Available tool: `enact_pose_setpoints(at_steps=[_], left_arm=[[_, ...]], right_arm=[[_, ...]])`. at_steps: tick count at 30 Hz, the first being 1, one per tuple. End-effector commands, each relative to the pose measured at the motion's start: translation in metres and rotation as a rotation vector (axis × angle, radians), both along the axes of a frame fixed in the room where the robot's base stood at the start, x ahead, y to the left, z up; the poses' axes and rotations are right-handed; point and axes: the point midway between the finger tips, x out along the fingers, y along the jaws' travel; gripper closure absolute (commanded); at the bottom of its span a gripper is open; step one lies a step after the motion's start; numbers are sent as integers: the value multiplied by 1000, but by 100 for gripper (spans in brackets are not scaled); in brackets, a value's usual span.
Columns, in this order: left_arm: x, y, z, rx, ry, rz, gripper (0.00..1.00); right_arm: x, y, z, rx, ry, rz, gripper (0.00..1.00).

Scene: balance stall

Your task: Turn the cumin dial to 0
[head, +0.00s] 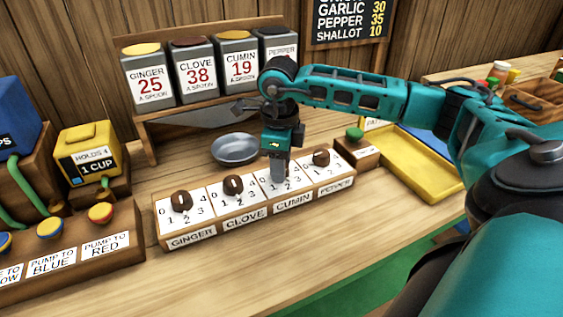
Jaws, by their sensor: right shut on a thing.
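The cumin dial panel (268,191) is the third of the row on a wooden dial box (205,235), above the CUMIN label (293,203). My right gripper (279,180) points straight down over this panel and is shut on the cumin dial. The gripper hides the dial's knob, so I cannot read its setting. Some printed numbers show around the fingers. My left gripper is not in view.
Brown knobs for ginger (181,201), clove (233,185) and pepper (321,158) stand close by on the same box. A metal bowl (235,149) sits behind it. A green button (355,133) and yellow tray (415,165) lie to the right. The table front is clear.

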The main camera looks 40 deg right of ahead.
Motion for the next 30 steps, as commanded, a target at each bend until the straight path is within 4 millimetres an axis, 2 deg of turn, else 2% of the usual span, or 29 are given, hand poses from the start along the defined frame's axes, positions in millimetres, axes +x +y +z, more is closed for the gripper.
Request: enact_pose_setpoints(at_steps=[30], left_arm=[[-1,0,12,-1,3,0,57]], right_arm=[[3,3,2,0,-2,-966,88]])
